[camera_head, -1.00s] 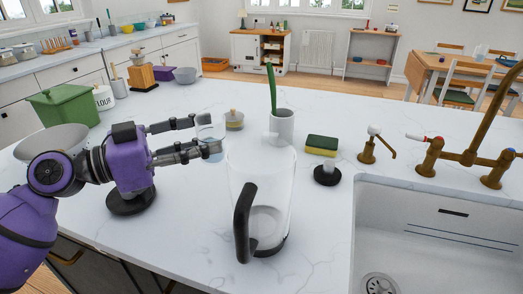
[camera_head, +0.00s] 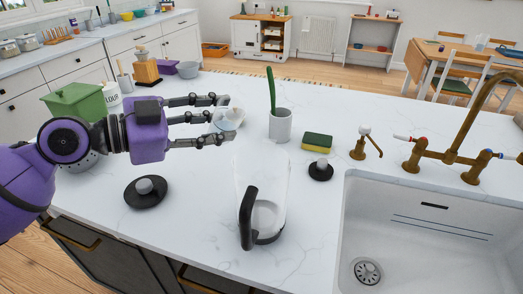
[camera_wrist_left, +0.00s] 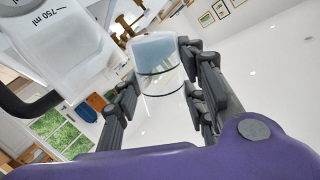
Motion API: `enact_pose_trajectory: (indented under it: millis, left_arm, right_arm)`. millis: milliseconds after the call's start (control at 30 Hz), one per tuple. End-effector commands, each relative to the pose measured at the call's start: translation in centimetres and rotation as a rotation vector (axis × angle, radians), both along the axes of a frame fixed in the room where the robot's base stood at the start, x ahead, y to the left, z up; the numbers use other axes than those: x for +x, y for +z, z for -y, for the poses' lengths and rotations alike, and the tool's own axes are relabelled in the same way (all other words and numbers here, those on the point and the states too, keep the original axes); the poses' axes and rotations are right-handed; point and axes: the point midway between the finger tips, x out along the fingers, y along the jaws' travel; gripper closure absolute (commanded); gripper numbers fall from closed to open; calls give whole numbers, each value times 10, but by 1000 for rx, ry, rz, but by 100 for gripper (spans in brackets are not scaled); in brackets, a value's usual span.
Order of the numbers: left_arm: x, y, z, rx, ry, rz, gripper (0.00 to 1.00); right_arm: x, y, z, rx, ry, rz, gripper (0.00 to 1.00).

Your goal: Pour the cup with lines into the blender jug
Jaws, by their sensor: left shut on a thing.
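The clear cup with dark lines (camera_head: 230,119) is between the fingers of my left gripper (camera_head: 225,121), which is shut on it. In the head view the cup is raised above the counter, looks tilted, and is behind and left of the jug's top. In the left wrist view, the cup (camera_wrist_left: 158,68) shows two dark bands and a pale bluish content. The clear blender jug (camera_head: 268,212) stands upright on the counter, its black handle toward me. The jug (camera_wrist_left: 68,62) also shows in the left wrist view, with a 750 ml mark. My right gripper is out of view.
A white holder (camera_head: 281,126) with a green stem stands behind the jug. A yellow-green sponge (camera_head: 317,142) and a small black-based item (camera_head: 320,170) are to its right, near the sink (camera_head: 430,235). A black knobbed disc (camera_head: 146,191) lies at left. A green container (camera_head: 77,103) stands behind my arm.

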Motion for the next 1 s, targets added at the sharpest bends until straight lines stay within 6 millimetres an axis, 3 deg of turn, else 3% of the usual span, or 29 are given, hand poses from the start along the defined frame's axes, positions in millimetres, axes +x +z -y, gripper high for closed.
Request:
enact_pose_trajectory:
  millis: [267,600,1000]
  left_arm:
    - [-9,15,9,104,-1,100,90]
    - [-9,12,11,197,0,170,90]
    - [-9,11,11,237,0,207,90]
  right_arm:
    - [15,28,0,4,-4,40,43]
    - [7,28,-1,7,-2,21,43]
    - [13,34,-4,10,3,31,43]
